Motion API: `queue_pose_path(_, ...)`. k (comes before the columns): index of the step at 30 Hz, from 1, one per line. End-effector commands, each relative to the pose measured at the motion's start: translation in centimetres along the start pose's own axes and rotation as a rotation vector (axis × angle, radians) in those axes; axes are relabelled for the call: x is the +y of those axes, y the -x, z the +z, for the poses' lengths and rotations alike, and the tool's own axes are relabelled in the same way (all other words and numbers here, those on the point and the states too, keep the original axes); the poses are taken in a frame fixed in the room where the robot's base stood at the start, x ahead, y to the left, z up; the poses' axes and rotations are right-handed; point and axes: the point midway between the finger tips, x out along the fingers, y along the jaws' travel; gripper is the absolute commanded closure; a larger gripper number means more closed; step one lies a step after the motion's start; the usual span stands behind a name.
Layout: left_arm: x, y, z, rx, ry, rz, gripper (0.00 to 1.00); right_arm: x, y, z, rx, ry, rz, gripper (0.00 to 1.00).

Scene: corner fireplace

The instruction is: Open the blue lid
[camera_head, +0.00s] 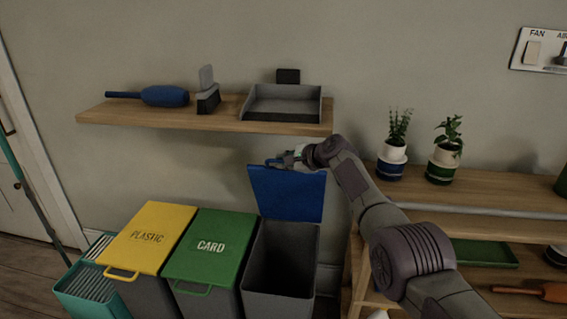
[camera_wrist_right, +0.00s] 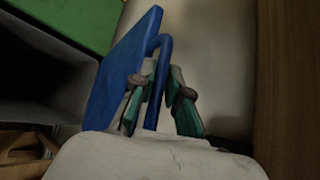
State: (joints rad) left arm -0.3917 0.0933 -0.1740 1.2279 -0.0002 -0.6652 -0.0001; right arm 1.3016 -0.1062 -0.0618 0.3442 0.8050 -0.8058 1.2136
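The blue lid (camera_head: 289,194) stands raised, roughly upright, at the back of the open grey bin (camera_head: 281,262). Its handle is at the top edge. In the right wrist view the lid (camera_wrist_right: 122,72) shows at a slant, with its blue handle (camera_wrist_right: 163,60) looping off its edge. My right gripper (camera_head: 287,160) is at the handle. In the wrist view the green-padded fingers (camera_wrist_right: 163,92) have the handle bar between them and look closed on it. My left gripper is not in view.
A yellow PLASTIC lid (camera_head: 150,236) and a green CARD lid (camera_head: 209,247) lie closed to the left. A wall shelf (camera_head: 205,119) with a brush and dustpan hangs above. Potted plants (camera_head: 392,159) stand on the right shelf, near my right arm.

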Motion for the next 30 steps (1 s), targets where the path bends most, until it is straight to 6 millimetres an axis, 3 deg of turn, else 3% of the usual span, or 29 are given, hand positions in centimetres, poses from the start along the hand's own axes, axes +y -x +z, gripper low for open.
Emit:
queue_pose_path(1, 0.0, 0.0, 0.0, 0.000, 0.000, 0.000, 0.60, -0.1, 0.0, 0.0, 0.000, 0.000, -0.001, 0.73)
queue_pose_path(3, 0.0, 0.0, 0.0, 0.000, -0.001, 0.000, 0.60, -0.1, 0.0, 0.0, 0.000, 0.000, -0.001, 0.63)
queue_pose_path(17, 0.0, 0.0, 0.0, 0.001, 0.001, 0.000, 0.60, -0.1, 0.4, 0.0, -0.002, 0.000, -0.002, 0.63)
queue_pose_path(25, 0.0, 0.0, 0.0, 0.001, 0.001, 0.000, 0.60, 0.0, 2.4, 0.0, -0.001, 0.003, -0.003, 0.63)
queue_pose_path(30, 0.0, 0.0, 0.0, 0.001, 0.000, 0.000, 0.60, -0.1, 4.7, 0.0, -0.001, 0.002, -0.004, 0.63)
